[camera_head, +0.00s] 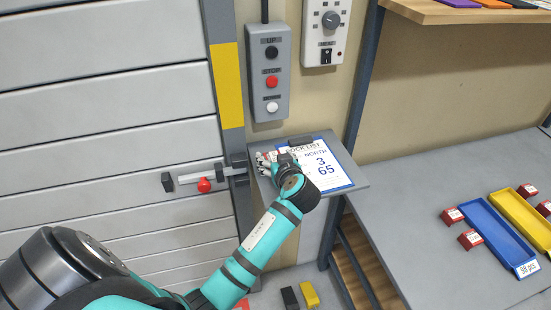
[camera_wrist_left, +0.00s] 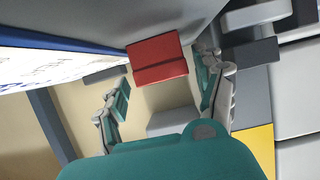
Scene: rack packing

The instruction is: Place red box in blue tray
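My left gripper (camera_head: 272,160) is over the left end of the small grey shelf (camera_head: 350,172) beside the shutter. In the left wrist view the fingers are spread apart, with a red box (camera_wrist_left: 158,60) in front of and between the fingertips. A gap shows on the left side of the box; on the right the finger is close to it, and contact is unclear. In the head view my gripper mostly hides this box. The blue tray (camera_head: 498,235) lies on the grey bench at right. My right gripper is not in view.
Small red boxes (camera_head: 470,239) sit beside the blue tray, and a yellow tray (camera_head: 522,218) lies to its right. A dock list sheet (camera_head: 325,168) lies on the small shelf. A button box (camera_head: 269,75) hangs above. The bench (camera_head: 415,230) is clear at left.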

